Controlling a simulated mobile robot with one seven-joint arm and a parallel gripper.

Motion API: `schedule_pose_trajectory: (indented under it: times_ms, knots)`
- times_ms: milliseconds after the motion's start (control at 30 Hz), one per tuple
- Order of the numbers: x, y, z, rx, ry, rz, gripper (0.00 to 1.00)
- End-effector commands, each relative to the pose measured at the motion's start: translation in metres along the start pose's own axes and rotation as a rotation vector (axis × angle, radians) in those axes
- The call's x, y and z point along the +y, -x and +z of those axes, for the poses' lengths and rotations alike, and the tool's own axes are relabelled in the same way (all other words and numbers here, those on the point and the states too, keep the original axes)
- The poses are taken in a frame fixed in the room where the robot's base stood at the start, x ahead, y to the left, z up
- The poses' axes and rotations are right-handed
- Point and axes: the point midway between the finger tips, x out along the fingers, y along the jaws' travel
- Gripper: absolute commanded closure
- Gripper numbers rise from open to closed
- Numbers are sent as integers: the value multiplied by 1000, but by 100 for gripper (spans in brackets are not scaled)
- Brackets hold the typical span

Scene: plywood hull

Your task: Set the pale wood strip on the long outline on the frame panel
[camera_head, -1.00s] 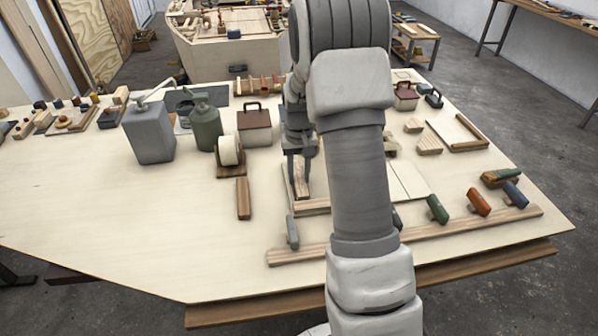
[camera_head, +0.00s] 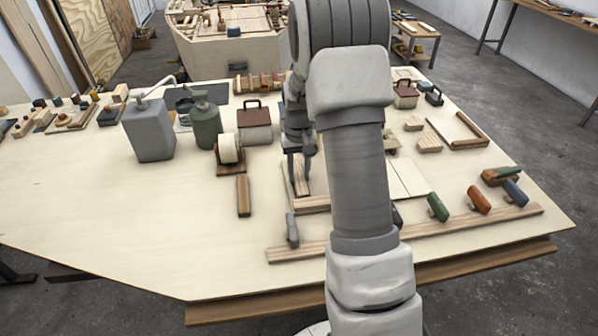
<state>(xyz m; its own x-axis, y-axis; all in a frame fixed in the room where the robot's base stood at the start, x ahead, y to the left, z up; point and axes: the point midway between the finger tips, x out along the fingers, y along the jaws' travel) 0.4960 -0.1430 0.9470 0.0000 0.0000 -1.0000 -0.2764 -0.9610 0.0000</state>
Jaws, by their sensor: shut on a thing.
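My gripper (camera_head: 300,174) points down at the middle of the bench, just left of my forearm. It is shut on a narrow wood strip (camera_head: 302,184), whose lower part shows between and below the fingers. A pale panel with a wooden edge piece (camera_head: 312,204) lies under and in front of the gripper; it looks like the frame panel. My forearm covers much of this area. I cannot make out the long outline, nor tell whether the strip touches the panel.
A brown wood block (camera_head: 243,196), a tape roll on a stand (camera_head: 229,152) and a lidded box (camera_head: 254,125) stand left of the gripper. A grey handle (camera_head: 292,231) and a long rail (camera_head: 470,226) lie in front. The bench's left front is clear.

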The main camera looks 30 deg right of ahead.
Motion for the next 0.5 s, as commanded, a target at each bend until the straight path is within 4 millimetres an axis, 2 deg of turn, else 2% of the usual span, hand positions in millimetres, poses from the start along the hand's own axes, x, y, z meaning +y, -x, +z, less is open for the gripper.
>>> schedule_pose_trajectory:
  times_ms: [67, 100, 267, 500]
  knots:
    - [0, 0, 0, 0, 0, 0, 100]
    - [0, 0, 0, 0, 0, 0, 58]
    - [0, 0, 0, 0, 0, 0, 30]
    - [0, 0, 0, 0, 0, 0, 29]
